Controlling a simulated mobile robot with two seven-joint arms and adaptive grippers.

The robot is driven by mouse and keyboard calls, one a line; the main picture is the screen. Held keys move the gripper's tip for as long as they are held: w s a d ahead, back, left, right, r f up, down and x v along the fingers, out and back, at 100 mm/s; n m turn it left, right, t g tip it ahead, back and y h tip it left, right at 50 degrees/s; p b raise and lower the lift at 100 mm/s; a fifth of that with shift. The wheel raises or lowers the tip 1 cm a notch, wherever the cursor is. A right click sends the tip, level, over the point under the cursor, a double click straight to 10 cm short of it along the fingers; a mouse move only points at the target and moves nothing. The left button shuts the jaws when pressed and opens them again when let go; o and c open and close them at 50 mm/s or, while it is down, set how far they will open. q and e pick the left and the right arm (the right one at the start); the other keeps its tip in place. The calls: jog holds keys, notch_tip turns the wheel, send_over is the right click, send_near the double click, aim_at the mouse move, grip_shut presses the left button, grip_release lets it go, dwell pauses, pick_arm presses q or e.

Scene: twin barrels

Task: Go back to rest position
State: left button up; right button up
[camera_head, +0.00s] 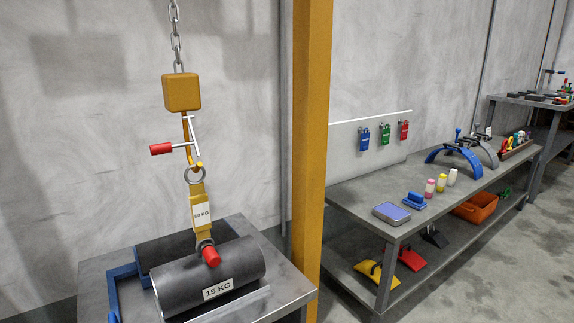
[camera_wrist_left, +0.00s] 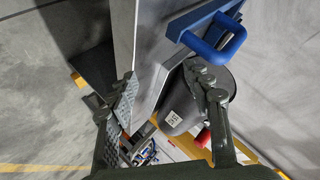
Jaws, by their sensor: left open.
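My left gripper (camera_wrist_left: 163,82) shows only in the left wrist view. Its two fingers are spread apart, with nothing seen held between them. Beyond them are the edge of a grey metal table (camera_wrist_left: 148,40), a blue bar handle (camera_wrist_left: 232,42) and a dark barrel (camera_wrist_left: 182,102) with a white label. The right finger overlaps the barrel in the picture; I cannot tell how far apart they are. Neither of my grippers shows in the head view, and my right gripper is in no view.
In the head view a 15 KG barrel (camera_head: 180,283) lies on a metal table (camera_head: 290,267), under a yellow 50 KG strap (camera_head: 200,222) on a hook and chain. A second dark barrel lies behind. A yellow post (camera_head: 312,130) stands beside a workbench (camera_head: 372,210) with several items.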

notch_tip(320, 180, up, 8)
pick_arm(q)
jog(key=s+d+f+n+g, duration=0.2)
jog(key=s+f+n+g, duration=0.1)
jog(key=s, duration=0.5)
jog(key=s+d+f+n+g+y+p, duration=0.1)
jog(key=s+f+n+g, duration=0.3)
jog(key=s+f, duration=0.4)
jog(key=shift+s+d+f+g+p, duration=0.15)
jog(key=shift+s+d+g+p, duration=0.15)
jog(key=shift+s+d+g, duration=0.4)
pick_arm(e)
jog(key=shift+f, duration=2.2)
